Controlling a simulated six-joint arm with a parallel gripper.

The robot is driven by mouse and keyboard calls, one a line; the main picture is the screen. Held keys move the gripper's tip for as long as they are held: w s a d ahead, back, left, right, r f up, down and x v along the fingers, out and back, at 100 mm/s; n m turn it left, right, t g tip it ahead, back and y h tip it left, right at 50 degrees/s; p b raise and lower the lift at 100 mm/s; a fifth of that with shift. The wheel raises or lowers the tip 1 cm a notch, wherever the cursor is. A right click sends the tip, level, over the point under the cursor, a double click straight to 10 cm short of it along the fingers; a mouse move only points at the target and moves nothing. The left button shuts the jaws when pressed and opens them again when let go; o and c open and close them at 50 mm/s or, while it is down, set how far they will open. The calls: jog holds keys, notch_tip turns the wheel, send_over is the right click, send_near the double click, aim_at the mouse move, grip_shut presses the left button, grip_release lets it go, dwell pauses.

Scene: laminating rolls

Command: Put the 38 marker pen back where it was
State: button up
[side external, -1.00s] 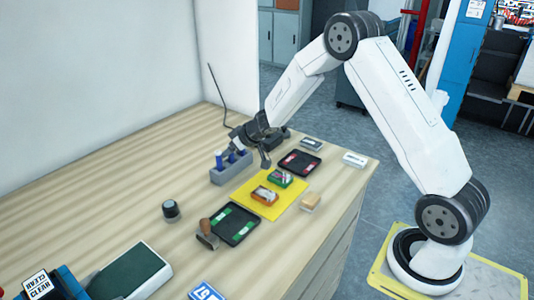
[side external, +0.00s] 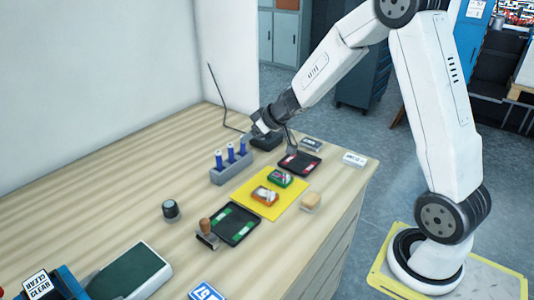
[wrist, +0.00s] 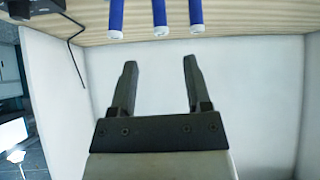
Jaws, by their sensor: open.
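Three blue marker pens (side external: 230,154) stand upright in a row in a grey holder block (side external: 232,173) on the wooden bench. No number can be read on them, so I cannot tell which is 38. In the wrist view three blue pens (wrist: 159,16) with whitish ends show at the top edge, beyond my fingertips. My gripper (wrist: 160,62) is open, with nothing between its fingers. In the side view my gripper (side external: 269,146) is above the bench, just right of the holder and apart from the pens.
A yellow mat (side external: 264,205) holds an orange box and a green box. Black trays (side external: 235,225) lie near the mat. A wooden-handled stamp (side external: 206,232) and a dark round pot (side external: 171,210) stand nearer the camera. A thin dark bent rod (side external: 214,88) rises behind the holder.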

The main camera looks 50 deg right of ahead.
jog(key=shift+s+r, duration=0.5)
jog(key=shift+s, duration=0.05)
dwell(0.4)
jog(key=s+a+f+g, duration=0.1)
jog(key=s+a+g, duration=0.1)
jog(key=s, duration=0.5)
jog(key=s+a+f+m+g+h, duration=0.1)
jog(key=s+a+g, duration=0.1)
jog(key=s+a, duration=0.3)
jog(key=s+a+f+m+g, duration=0.1)
jog(key=s+a, duration=0.3)
jog(key=s, duration=0.4)
jog(key=shift+s+a+f+g+h, duration=0.2)
jog(key=shift+s+f+g+h, duration=0.15)
jog(key=shift+f+g, duration=0.3)
